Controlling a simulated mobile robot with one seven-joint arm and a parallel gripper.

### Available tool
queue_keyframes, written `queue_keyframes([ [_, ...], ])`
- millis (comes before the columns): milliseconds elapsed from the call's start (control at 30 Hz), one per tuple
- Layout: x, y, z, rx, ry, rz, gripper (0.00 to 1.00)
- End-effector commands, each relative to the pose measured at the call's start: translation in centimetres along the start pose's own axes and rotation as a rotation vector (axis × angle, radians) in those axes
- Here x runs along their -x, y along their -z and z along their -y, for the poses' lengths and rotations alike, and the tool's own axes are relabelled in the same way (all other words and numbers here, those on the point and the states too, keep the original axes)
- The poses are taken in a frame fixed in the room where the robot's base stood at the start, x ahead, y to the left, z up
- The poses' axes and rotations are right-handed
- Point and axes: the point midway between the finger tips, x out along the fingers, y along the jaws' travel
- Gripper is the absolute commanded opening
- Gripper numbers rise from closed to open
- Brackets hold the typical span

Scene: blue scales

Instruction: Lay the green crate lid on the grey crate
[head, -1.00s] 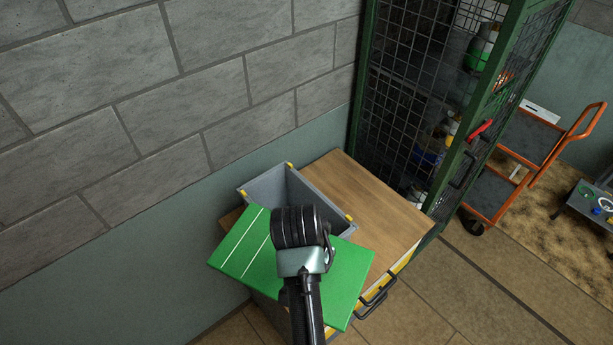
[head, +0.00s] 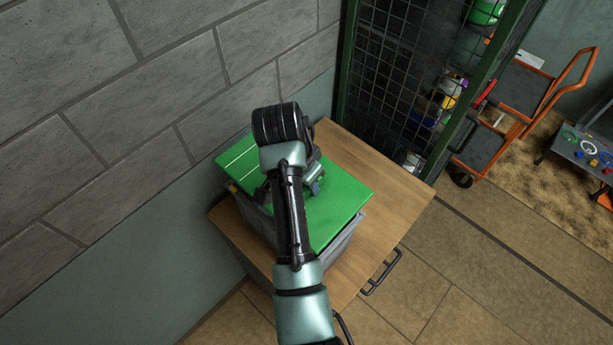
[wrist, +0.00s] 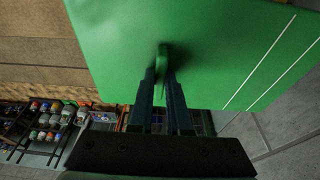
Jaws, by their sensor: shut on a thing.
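The green crate lid (head: 340,205), a flat panel with white stripes near one end, lies over the top of the grey crate (head: 343,240) in the head view. It covers the crate's opening, and the crate's grey walls show below its near edges. I cannot tell whether the lid touches the rim or is slightly above it. In the wrist view my gripper (wrist: 162,75) is shut on a small green grip in the middle of the lid (wrist: 215,45). In the head view my arm hides part of the lid and the fingertips.
The crate stands on a wooden-topped cabinet (head: 395,190) with free top to the right. A block wall (head: 150,110) is close behind and left. A green-framed mesh cage (head: 395,90) stands behind right. An orange trolley (head: 510,110) is farther right.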

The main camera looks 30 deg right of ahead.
Motion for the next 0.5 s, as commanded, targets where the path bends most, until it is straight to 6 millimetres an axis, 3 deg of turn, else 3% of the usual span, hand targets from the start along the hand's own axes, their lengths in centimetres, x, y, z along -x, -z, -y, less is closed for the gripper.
queue_keyframes([
  [500,-5.0,-1.4,0.0,0.001,0.001,0.000,0.00],
])
